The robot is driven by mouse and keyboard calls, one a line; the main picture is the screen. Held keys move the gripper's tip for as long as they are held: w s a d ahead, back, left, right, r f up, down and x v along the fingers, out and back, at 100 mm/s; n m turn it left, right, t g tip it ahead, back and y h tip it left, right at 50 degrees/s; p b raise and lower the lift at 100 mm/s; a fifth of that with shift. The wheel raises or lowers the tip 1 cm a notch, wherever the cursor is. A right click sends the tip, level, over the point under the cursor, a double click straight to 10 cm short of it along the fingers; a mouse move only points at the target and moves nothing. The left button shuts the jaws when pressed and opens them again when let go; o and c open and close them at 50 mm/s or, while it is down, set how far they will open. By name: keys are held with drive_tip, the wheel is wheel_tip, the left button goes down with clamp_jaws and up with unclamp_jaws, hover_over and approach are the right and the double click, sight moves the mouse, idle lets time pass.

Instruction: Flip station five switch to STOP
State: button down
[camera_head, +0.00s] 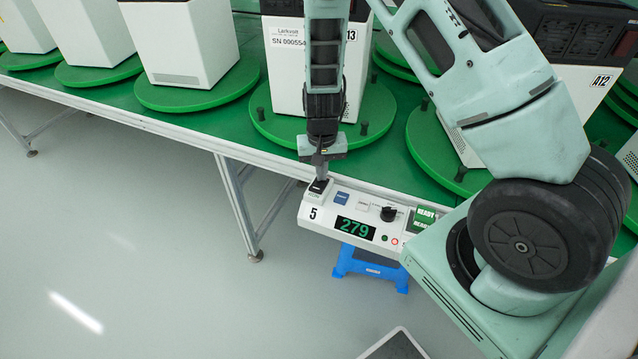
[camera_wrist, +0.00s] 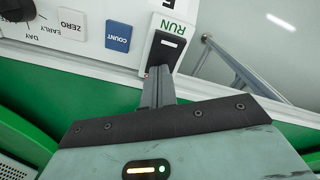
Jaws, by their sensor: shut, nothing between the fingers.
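The station five panel (camera_head: 352,222) is a white box on the table's front edge, marked 5, with a green 279 display. Its black rocker switch (camera_head: 318,187) is at the panel's left end. In the wrist view the switch (camera_wrist: 166,49) has the word RUN at its far end. My gripper (camera_head: 321,174) points down at the switch, with its fingers shut and empty. In the wrist view the closed fingertips (camera_wrist: 160,72) are over or against the end opposite RUN and hide any label there. I cannot tell whether they touch, or which way the rocker is tipped.
Beside the switch are a blue COUNT button (camera_wrist: 118,36), a ZERO button (camera_wrist: 72,25) and a black knob (camera_head: 388,213). A READY display (camera_head: 425,214) is farther right. White machines stand on green turntables (camera_head: 270,125) behind. A blue step stool (camera_head: 372,266) is below.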

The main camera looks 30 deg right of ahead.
drive_tip(key=shift+r, duration=0.1)
wheel_tip(320, 180, up, 7)
drive_tip(key=p, duration=0.6)
idle(0.6)
